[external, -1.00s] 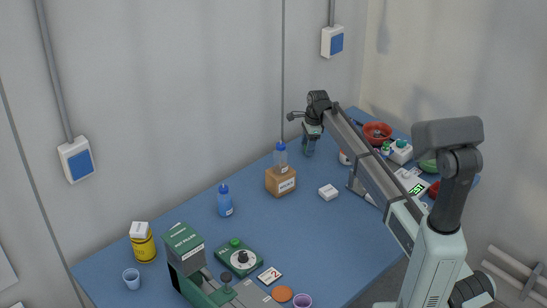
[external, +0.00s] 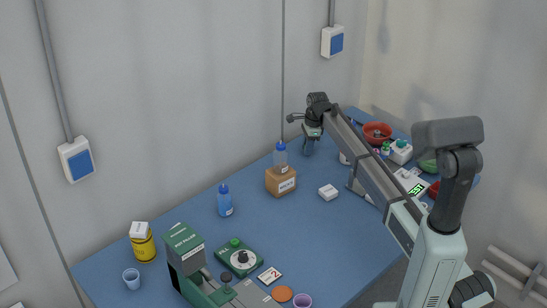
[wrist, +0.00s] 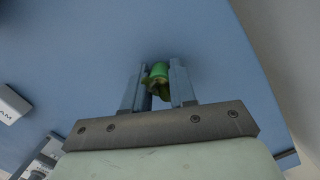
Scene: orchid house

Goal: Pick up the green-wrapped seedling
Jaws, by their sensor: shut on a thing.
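The green-wrapped seedling (wrist: 158,74) shows in the wrist view as a small bright green roll with a yellow-green, leafy lower part. It sits between the two fingers of my gripper (wrist: 157,86), which is shut on it. Blue table surface shows behind it. In the external view my gripper (external: 308,149) points down at the far end of the blue table, near the wall. The seedling cannot be made out there, and I cannot tell whether it touches the table.
A cardboard box (external: 281,182) with a blue-capped bottle (external: 281,158) stands left of my gripper. A small white block (external: 328,192) lies nearer on the table. A red bowl (external: 377,131) and several small items are to the right. The wall is close behind.

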